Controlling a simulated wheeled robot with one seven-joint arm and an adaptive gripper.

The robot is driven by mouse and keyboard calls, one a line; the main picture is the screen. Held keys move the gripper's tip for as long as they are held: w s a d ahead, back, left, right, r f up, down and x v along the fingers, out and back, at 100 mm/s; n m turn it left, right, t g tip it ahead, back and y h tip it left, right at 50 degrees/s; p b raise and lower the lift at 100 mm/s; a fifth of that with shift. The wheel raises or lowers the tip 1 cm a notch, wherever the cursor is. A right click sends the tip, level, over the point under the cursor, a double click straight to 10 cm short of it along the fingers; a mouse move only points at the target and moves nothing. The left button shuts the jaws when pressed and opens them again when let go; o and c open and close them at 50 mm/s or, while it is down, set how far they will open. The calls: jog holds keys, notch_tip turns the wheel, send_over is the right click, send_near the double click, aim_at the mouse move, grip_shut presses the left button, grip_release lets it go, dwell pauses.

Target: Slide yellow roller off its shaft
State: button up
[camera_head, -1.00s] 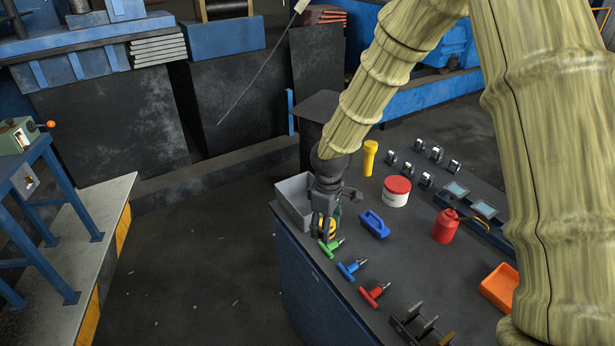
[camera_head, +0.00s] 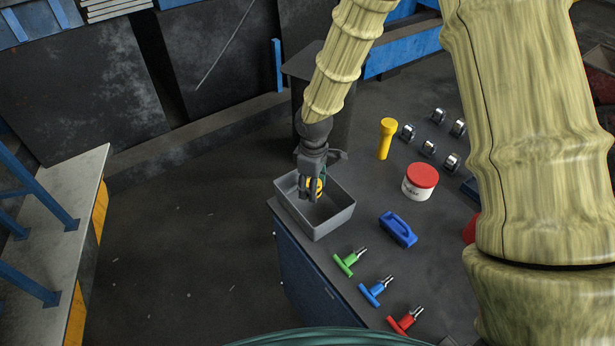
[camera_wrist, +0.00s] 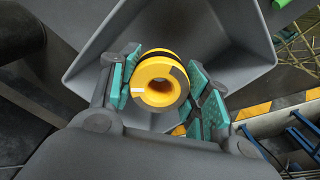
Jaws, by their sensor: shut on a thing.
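The yellow roller (camera_wrist: 158,82) is a ring with a round hole, a dark patch and a small white mark. It sits between the green-padded fingers of my gripper (camera_wrist: 165,90), which is shut on it. No shaft shows through its hole. In the head view my gripper (camera_head: 311,192) points down over the grey bin (camera_head: 333,222), with a bit of the yellow roller (camera_head: 315,186) showing between the fingers. The bin's grey walls also surround the roller in the wrist view (camera_wrist: 235,45). I cannot tell how far the roller is above the bin floor.
The bin stands at the table's left corner. Green (camera_head: 347,261), blue (camera_head: 373,291) and red (camera_head: 402,322) T-handled tools lie in front. A blue-handled block (camera_head: 398,230), a red-lidded tub (camera_head: 419,182), a yellow flashlight (camera_head: 386,139) and several metal rollers (camera_head: 429,148) stand to the right.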

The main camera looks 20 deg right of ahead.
aim_at(313, 208)
jog(key=shift+s+d+b, duration=0.2)
jog(key=shift+s+b, duration=0.35)
jog(key=shift+s, duration=0.6)
jog(key=w+f, duration=0.1)
jog(key=w+f+b, duration=0.1)
jog(key=f, duration=0.1)
jog(key=shift+a+f, duration=0.1)
jog(key=shift+f, duration=0.15)
jog(key=shift+w+f+b, duration=0.1)
jog(key=shift+f+b, duration=0.15)
jog(key=shift+b, duration=0.25)
jog(key=shift+s+f+b, duration=0.5)
jog(key=shift+s+b, duration=0.1)
jog(key=shift+b, duration=0.1)
jog(key=shift+w+f+b, duration=0.3)
jog(key=shift+w+f, duration=0.1)
jog(key=shift+f, duration=0.35)
jog(key=shift+s+r, duration=0.25)
jog(key=o, duration=1.1)
jog(key=shift+w+f, duration=0.15)
